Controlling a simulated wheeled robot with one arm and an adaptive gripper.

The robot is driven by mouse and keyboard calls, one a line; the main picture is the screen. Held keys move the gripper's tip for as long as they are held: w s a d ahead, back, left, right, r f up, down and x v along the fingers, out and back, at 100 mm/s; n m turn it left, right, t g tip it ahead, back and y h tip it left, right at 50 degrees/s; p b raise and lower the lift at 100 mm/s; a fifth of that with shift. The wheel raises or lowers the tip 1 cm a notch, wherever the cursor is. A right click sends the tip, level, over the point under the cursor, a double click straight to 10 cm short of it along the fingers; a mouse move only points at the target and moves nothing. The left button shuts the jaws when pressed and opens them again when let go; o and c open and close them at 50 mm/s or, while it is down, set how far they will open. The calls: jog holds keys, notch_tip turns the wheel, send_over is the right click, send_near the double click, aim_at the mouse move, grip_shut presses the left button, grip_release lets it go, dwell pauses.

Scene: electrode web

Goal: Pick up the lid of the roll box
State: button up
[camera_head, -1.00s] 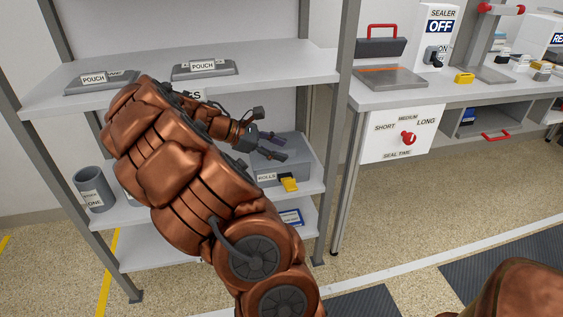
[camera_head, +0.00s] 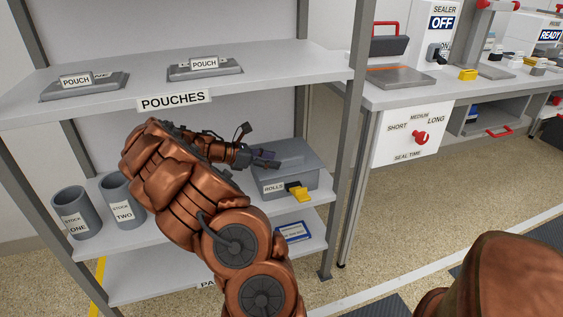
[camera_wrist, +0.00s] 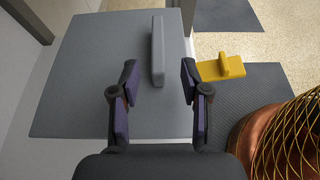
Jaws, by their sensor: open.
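The roll box (camera_head: 285,183) is a grey box labelled "ROLLS" on the middle shelf, with its lid (camera_head: 284,157) on top. In the wrist view the lid (camera_wrist: 95,65) is a flat grey plate with a raised bar handle (camera_wrist: 158,50). My gripper (camera_head: 265,160) is at the box's left side in the head view, close to the lid. In the wrist view my gripper (camera_wrist: 158,75) is open, its two fingers apart with the near end of the handle between the fingertips' lines. I cannot tell the exact height gap. Nothing is held.
A yellow tab (camera_head: 300,194) sticks out at the box's front; it also shows in the wrist view (camera_wrist: 222,67). The upper "POUCHES" shelf (camera_head: 230,90) overhangs above. Two grey cups (camera_head: 75,213) stand left on the same shelf. A shelf post (camera_head: 345,150) stands right.

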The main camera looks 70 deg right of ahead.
aim_at(280, 160)
jog(key=shift+b+x, duration=0.4)
jog(key=shift+x, duration=1.35)
jog(key=shift+w, duration=0.1)
jog(key=shift+f, duration=0.1)
grip_shut()
